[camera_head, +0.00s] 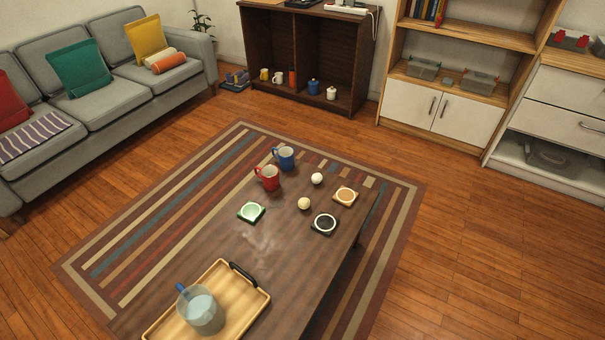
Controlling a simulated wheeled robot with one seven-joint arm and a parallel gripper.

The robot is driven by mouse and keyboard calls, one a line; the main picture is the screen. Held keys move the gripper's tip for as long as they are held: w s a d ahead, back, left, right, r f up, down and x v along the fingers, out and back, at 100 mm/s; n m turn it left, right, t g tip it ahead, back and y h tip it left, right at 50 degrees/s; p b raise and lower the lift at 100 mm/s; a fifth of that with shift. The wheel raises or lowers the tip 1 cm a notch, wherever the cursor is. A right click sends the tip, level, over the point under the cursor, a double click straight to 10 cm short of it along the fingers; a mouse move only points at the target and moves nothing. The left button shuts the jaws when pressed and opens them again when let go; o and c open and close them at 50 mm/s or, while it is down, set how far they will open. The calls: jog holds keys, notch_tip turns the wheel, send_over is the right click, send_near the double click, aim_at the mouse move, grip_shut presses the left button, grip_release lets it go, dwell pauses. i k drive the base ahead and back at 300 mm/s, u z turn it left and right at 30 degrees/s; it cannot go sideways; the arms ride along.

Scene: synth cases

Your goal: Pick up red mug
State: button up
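The red mug (268,179) stands upright on the dark wooden coffee table (222,242), near its far end. Its handle points to the left in the picture. A blue mug (286,158) stands close behind it and a little to the right. My gripper is not in view, so I cannot see whether it is open or shut.
Near the red mug are a green coaster (251,212), a black coaster (325,223), a tan coaster (345,196), a white ball (317,178) and a cream ball (304,203). A wooden tray (250,301) holding a translucent pitcher (203,314) is at the near end. A grey sofa (107,88) stands left.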

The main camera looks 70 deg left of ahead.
aim_at(270, 174)
jog(key=u, duration=0.05)
jog(key=i, duration=2.15)
jog(key=u, duration=3.6)
jog(key=i, duration=1)
